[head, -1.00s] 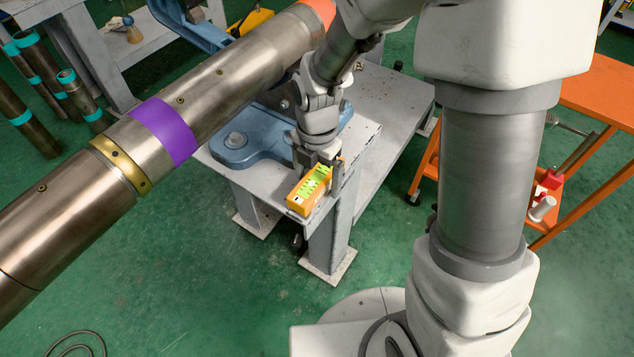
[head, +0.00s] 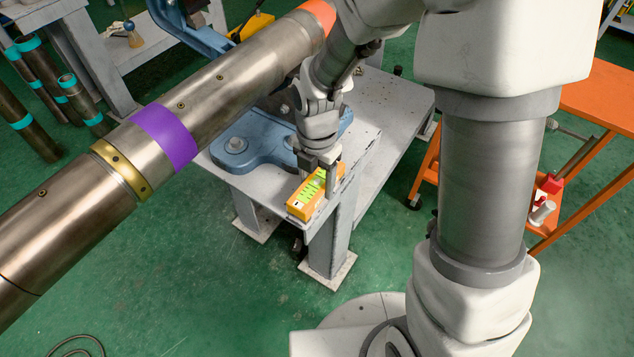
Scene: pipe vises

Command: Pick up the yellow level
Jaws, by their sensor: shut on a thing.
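The yellow level (head: 304,204), an orange-yellow block with a green top face and dark marks, is at the near corner of the grey metal bench (head: 396,112). My gripper (head: 321,179) points down over its far half and is shut on it, with a finger on either side. The near end of the level sticks out toward the camera. Part of its far end is hidden by the fingers. I cannot tell whether it still touches the bench top.
A blue vise base (head: 262,140) is bolted to the bench just behind the level. A large steel pipe (head: 90,190) with a purple band crosses above at the left. An orange cart (head: 600,90) stands at the right. Green floor is open in front.

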